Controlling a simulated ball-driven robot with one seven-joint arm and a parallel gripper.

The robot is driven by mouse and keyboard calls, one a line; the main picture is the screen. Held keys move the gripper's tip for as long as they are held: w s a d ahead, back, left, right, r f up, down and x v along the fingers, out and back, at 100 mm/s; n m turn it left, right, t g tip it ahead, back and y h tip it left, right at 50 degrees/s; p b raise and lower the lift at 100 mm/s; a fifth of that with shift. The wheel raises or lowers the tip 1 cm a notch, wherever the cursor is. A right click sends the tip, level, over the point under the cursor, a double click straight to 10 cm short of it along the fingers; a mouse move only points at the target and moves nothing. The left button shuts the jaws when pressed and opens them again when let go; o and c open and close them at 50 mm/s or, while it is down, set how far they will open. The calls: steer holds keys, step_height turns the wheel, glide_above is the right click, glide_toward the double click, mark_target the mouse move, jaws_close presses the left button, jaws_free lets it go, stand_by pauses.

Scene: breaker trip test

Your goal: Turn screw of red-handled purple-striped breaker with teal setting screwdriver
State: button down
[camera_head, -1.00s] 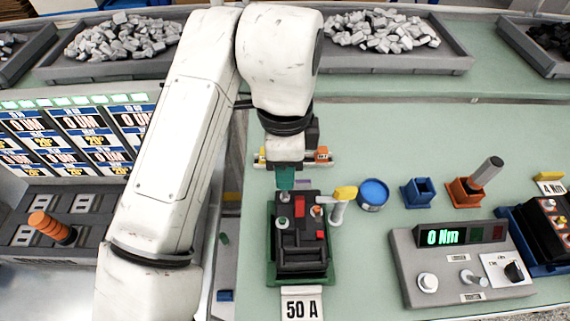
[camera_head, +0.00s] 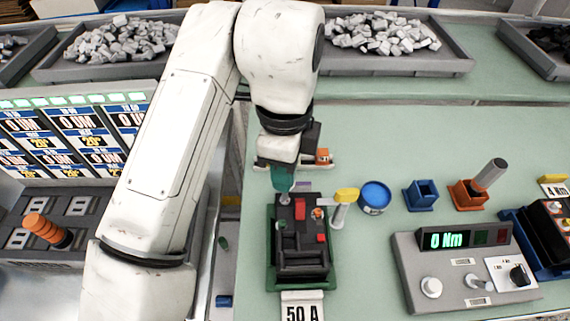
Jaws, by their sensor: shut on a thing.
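My gripper (camera_head: 280,160) is shut on the teal screwdriver (camera_head: 278,178) just above the breaker's far left corner. The screwdriver leans slightly, its lower end at or just above the screw (camera_head: 284,199) there. I cannot tell whether tip and screw touch. The jaws are mostly hidden by my wrist.
A yellow-topped white post (camera_head: 343,207) stands close to the breaker's right. Farther right are a blue round tin (camera_head: 375,196), a blue holder (camera_head: 421,194), an orange holder (camera_head: 468,193) with a grey handle, and a meter reading "0 Nm" (camera_head: 463,265). An orange-handled tool (camera_head: 46,230) is at left.

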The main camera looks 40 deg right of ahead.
steer(key=shift+m+b, duration=0.3)
steer(key=shift+m, duration=0.6)
steer(key=shift+m+b, duration=0.4)
steer(key=shift+m, duration=0.6)
steer(key=shift+m+b, duration=0.35)
steer(key=shift+m, duration=0.65)
steer(key=shift+f, duration=0.1)
steer(key=shift+r+p, duration=1)
steer(key=shift+r, duration=0.35)
